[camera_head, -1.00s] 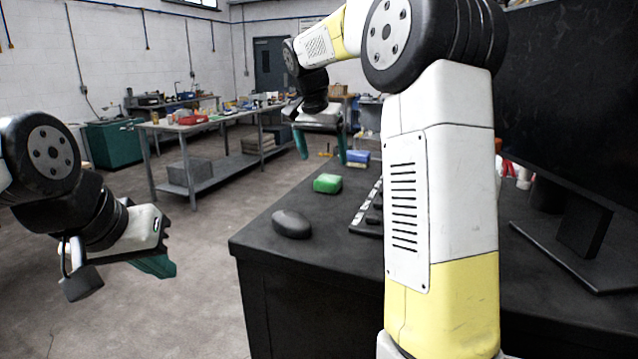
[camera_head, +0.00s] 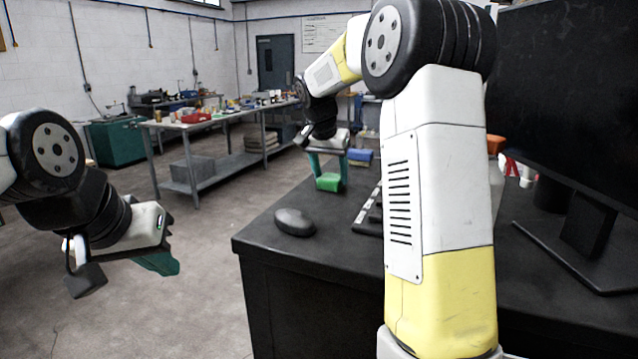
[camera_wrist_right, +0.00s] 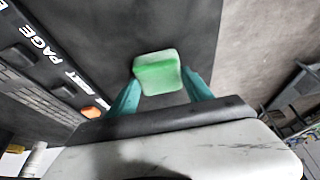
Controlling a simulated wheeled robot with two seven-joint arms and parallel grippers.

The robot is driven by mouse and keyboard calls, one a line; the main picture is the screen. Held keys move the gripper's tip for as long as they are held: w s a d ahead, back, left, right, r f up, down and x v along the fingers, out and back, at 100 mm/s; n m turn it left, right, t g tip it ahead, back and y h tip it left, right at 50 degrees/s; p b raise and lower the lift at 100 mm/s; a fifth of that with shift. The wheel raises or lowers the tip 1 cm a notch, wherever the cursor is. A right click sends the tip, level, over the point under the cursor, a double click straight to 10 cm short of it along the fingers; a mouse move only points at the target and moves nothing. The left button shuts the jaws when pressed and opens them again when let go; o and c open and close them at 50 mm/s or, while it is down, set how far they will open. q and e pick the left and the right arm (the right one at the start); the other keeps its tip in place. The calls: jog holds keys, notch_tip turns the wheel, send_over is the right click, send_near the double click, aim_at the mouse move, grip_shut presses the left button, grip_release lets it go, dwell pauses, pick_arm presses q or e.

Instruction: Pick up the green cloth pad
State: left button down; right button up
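The green cloth pad (camera_head: 329,182) lies on the black desk, left of the keyboard, in the head view. In the right wrist view the pad (camera_wrist_right: 158,73) sits between the teal fingertips. My right gripper (camera_head: 328,170) reaches down over the pad, its fingers spread on either side of it. In the right wrist view the right gripper (camera_wrist_right: 160,88) looks open; I cannot tell whether the fingers touch the pad. My left gripper (camera_head: 160,258) hangs over the floor left of the desk, away from the pad; its finger gap is not clear.
A dark mouse (camera_head: 295,222) lies near the desk's front left corner. The keyboard (camera_head: 368,215) is just right of the pad. A blue block (camera_head: 359,156) is behind it. A monitor (camera_head: 575,110) stands at right. Workbenches (camera_head: 225,115) are farther back.

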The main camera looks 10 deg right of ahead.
aim_at(333, 175)
jog(key=c, duration=0.7)
jog(key=shift+r, duration=0.1)
jog(key=shift+r, duration=0.85)
notch_tip(333, 175, up, 2)
jog(key=shift+s, duration=0.15)
jog(key=s+a, duration=0.1)
jog(key=s, duration=0.4)
jog(key=s+a, duration=0.2)
jog(key=s, duration=0.3)
jog(key=s+a+r, duration=0.1)
jog(key=s+a, duration=0.1)
jog(key=s, duration=0.3)
jog(key=shift+r, duration=0.1)
